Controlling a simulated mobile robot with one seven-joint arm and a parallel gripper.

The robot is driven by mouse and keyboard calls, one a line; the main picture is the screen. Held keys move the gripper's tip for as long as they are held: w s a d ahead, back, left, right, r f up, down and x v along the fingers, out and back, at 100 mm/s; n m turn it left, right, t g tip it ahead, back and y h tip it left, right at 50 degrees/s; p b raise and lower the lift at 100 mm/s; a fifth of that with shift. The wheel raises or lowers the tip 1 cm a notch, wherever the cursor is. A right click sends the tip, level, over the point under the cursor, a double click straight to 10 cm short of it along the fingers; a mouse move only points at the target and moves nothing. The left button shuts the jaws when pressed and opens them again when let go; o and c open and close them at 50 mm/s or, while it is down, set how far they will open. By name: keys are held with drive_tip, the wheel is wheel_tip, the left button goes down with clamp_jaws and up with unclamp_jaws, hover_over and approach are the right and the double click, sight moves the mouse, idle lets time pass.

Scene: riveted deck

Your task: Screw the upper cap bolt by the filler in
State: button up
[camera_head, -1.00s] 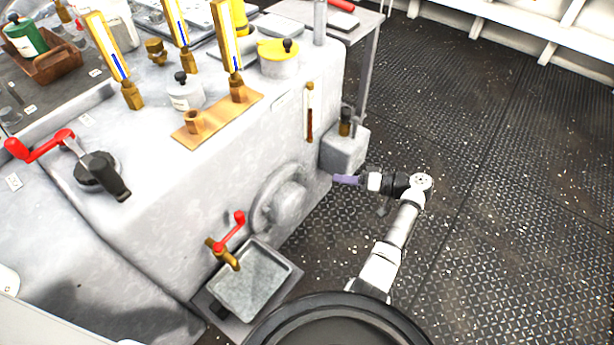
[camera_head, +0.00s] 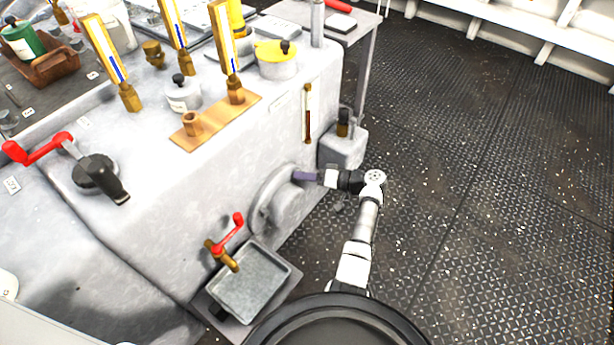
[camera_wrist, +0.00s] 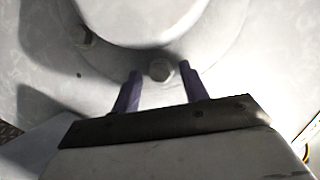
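A round grey cap (camera_head: 283,207) stands out from the side of the grey machine. My gripper (camera_head: 300,176) is at the cap's upper right edge, reaching in from the right. In the wrist view a grey bolt head (camera_wrist: 160,69) sits on the cap's flange, between the tips of my two purple fingers. The fingers are apart, with a gap on each side of the bolt. A second bolt (camera_wrist: 84,36) shows on the flange to the left. I cannot tell how far either bolt is screwed in. The bolts are too small to make out in the head view.
A small grey box with a brass-and-black fitting (camera_head: 343,130) stands close beside my gripper. A red-handled tap (camera_head: 228,240) and a metal tray (camera_head: 250,285) are below left. A gauge tube (camera_head: 308,112) is on the machine above. The deck (camera_head: 470,200) at right is clear.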

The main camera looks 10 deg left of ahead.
clamp_jaws()
drive_tip(key=shift+m, duration=0.3)
drive_tip(key=m+y, duration=0.1)
drive_tip(key=m, duration=0.1)
drive_tip(key=m+y+b, duration=0.1)
drive_tip(key=m, duration=0.1)
drive_tip(key=m+g+y+b, duration=0.1)
drive_tip(key=m, duration=0.2)
drive_tip(key=shift+w+f, duration=0.1)
drive_tip(key=shift+f, duration=0.25)
drive_tip(key=shift+m, duration=0.3)
drive_tip(key=shift+d, duration=0.1)
drive_tip(key=shift+o, duration=0.4)
unclamp_jaws()
